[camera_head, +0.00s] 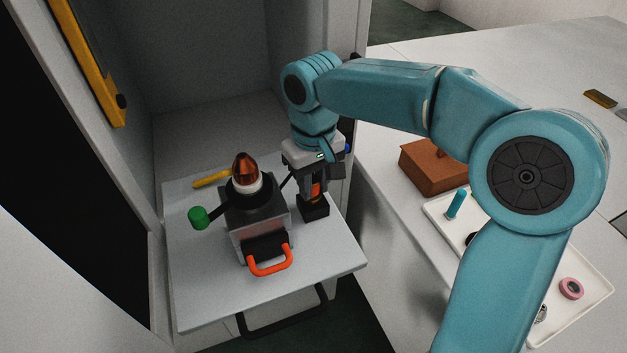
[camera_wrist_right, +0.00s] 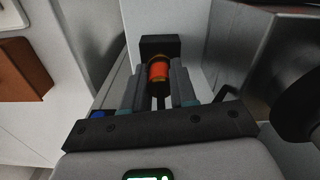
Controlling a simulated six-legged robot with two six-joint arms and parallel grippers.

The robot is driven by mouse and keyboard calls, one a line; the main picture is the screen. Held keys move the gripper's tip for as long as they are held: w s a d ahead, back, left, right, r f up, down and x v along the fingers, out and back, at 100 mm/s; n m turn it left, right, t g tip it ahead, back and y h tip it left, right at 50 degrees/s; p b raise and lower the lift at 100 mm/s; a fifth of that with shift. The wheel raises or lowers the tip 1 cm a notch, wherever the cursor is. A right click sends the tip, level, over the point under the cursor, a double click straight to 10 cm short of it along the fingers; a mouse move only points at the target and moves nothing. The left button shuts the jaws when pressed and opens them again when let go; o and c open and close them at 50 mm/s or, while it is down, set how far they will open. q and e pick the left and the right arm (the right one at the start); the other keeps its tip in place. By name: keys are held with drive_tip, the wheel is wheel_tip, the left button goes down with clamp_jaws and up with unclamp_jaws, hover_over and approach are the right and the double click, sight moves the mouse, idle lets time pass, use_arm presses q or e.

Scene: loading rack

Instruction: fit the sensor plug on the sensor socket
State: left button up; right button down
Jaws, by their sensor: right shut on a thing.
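My right gripper (camera_head: 314,188) points down over the grey pull-out shelf and is shut on an orange-banded dark plug (camera_head: 316,190), which I take for the sensor plug. In the right wrist view the plug (camera_wrist_right: 158,71) sits between the two grey fingers (camera_wrist_right: 160,88). A black block (camera_head: 314,208), likely the sensor socket, stands on the shelf directly under the plug. It also shows in the right wrist view (camera_wrist_right: 160,44) at the plug's far end. I cannot tell whether the plug is seated or only touching it. My left gripper is not in view.
The shelf (camera_head: 205,290) also carries a grey box (camera_head: 252,225) with a copper cone, green knob and orange handle, close left of the gripper. A yellow bar (camera_head: 211,179) lies behind. Cabinet walls stand around the back. A brown box (camera_head: 430,167) and white tray (camera_head: 590,300) are right.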

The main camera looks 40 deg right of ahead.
drive_tip(key=c, duration=0.8)
unclamp_jaws()
drive_tip(key=shift+r, duration=0.1)
wheel_tip(320, 180, up, 16)
drive_tip(key=p, duration=0.2)
drive_tip(key=shift+r+p, duration=0.1)
drive_tip(key=shift+p, duration=0.25)
